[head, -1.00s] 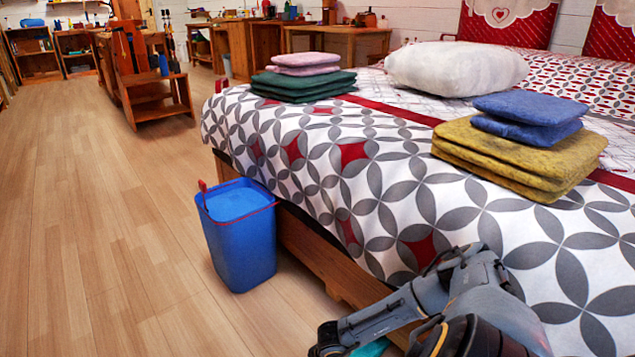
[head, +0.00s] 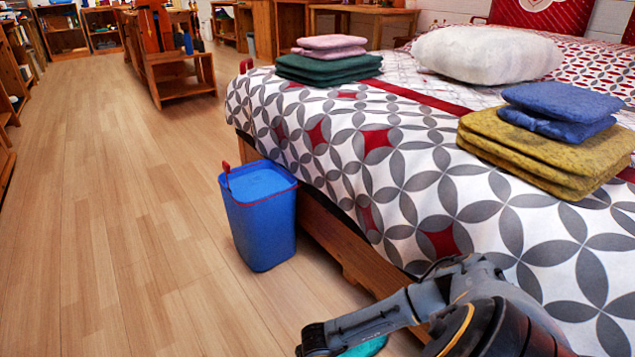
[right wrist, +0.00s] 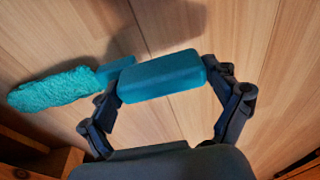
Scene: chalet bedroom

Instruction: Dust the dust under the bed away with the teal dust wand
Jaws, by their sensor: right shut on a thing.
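The teal dust wand shows in the right wrist view, with a block-shaped handle (right wrist: 160,77) and a fluffy head (right wrist: 62,90) stretching to the left over the wooden floor. My right gripper (right wrist: 165,80) is shut on the handle, one finger at each end. In the head view my right gripper (head: 318,340) is low beside the bed's near side, with a bit of the teal wand (head: 366,347) showing below it. The bed (head: 345,235) has a wooden frame and a patterned cover. The space under it is dark, and I see no dust. My left gripper is out of view.
A blue bin (head: 260,225) stands on the floor against the bed's side. Folded yellow cloths (head: 545,150), green cloths (head: 328,70) and a white pillow (head: 485,53) lie on the bed. The floor (head: 130,220) at left is clear.

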